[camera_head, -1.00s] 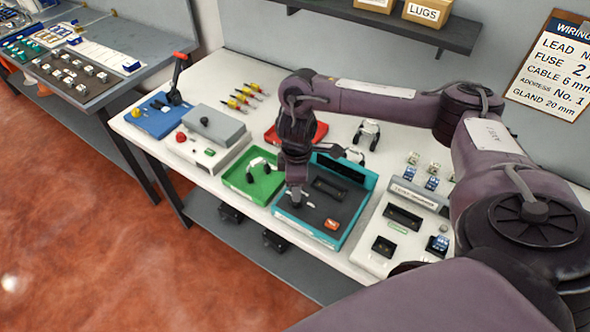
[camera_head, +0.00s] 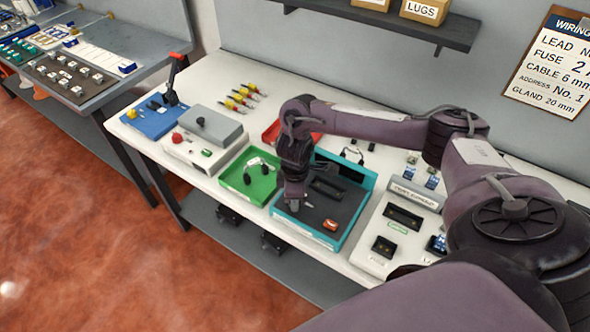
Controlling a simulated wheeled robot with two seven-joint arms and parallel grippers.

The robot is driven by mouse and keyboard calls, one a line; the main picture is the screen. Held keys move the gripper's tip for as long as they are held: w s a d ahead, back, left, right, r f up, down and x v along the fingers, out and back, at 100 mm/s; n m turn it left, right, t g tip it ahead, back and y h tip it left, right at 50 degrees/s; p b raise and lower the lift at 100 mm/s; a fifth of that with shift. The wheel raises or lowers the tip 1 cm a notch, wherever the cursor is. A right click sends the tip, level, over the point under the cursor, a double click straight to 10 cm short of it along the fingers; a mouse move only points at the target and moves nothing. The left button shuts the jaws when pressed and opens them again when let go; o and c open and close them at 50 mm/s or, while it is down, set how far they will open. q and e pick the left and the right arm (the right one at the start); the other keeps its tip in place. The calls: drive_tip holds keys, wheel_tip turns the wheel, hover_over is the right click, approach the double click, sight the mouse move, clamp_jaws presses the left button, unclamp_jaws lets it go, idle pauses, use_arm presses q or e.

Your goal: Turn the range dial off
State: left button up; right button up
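A teal-rimmed instrument with a dark face (camera_head: 311,218) lies on the white bench. It has a small dark window and an orange-red part (camera_head: 330,225) near its front right corner. My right gripper (camera_head: 295,205) points down at the left part of this face, with its tip at or just above it. The fingers are too small and dark to tell whether they are open or shut. I cannot make out the range dial; the gripper may cover it. My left gripper is not in view.
A green tray (camera_head: 237,178) with a headset-like item stands just left of the instrument. A white unit (camera_head: 391,251) with dark windows stands to its right. A red tray (camera_head: 272,134) is behind. A grey-topped box (camera_head: 214,126) and blue base (camera_head: 150,122) are farther left.

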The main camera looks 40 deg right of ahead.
drive_tip(key=shift+c, duration=1.3)
drive_tip(key=shift+n, duration=1.5)
drive_tip(key=o, duration=1)
drive_tip(key=shift+c, duration=0.2)
wheel_tip(320, 180, up, 8)
drive_tip(key=shift+f+p, duration=0.1)
drive_tip(key=shift+p, duration=1.05)
